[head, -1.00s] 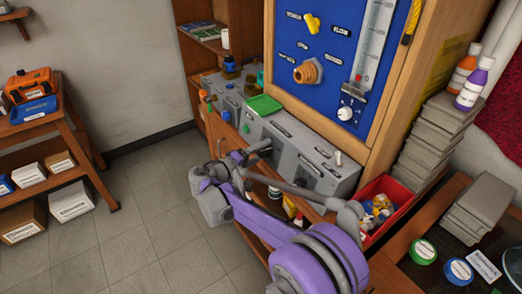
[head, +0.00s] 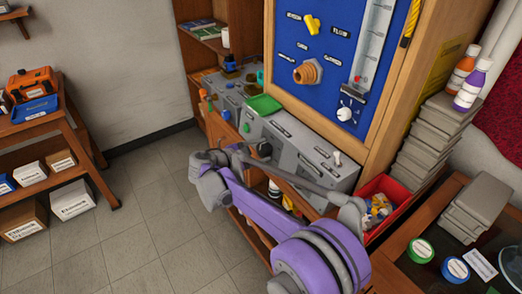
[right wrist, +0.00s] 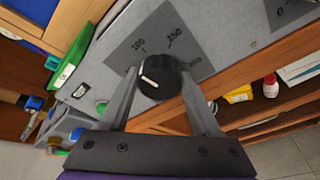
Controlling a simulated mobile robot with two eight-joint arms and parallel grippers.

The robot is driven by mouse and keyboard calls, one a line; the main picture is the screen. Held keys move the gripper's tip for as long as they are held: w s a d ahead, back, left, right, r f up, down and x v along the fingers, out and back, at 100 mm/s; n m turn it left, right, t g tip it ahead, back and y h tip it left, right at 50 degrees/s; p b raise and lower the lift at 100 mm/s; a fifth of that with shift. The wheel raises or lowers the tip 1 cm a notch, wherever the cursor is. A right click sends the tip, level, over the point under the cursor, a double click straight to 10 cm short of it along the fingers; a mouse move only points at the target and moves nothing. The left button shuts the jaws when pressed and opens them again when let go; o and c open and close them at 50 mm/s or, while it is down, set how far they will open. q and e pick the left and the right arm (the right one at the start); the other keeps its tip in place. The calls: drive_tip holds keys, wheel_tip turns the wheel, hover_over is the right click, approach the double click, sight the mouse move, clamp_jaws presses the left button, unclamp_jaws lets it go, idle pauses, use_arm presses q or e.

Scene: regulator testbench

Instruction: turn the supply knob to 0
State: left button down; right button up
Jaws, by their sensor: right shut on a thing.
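The supply knob is a round black knob (right wrist: 160,72) with a white pointer line, on a grey panel with a printed dial; 100 and 150 are readable beside it. The pointer line lies on the left part of the knob's face, away from those two numbers. In the head view the knob (head: 264,149) shows as a small dark shape on the grey bench unit (head: 286,152). My right gripper (right wrist: 160,84) is shut on the knob, one finger on each side. In the head view my right gripper (head: 256,153) is small and partly hidden by its own arm. My left gripper is not in view.
A green tray (head: 263,104) sits on the unit's top, left of the knob. A red bin (head: 386,187) stands to the right. The blue panel (head: 335,62) with a gauge rises behind. Shelves with bottles lie below the unit.

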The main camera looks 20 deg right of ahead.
drive_tip(key=n+g, duration=0.1)
drive_tip(key=n, duration=0.3)
drive_tip(key=shift+n, duration=0.4)
drive_tip(key=n, duration=0.2)
drive_tip(key=n+g, duration=0.1)
drive_tip(key=n, duration=0.1)
drive_tip(key=shift+n+g+h, duration=0.3)
drive_tip(key=n+g+b, duration=0.1)
drive_tip(key=n, duration=0.3)
drive_tip(key=shift+n+h, duration=0.3)
drive_tip(key=shift+n, duration=0.1)
drive_tip(key=n+g+h+b, duration=0.1)
drive_tip(key=n, duration=0.3)
drive_tip(key=shift+n, duration=0.4)
drive_tip(key=o, duration=1.4)
drive_tip(key=v, duration=1)
drive_tip(key=shift+s+a, duration=0.1)
drive_tip(key=shift+a, duration=0.35)
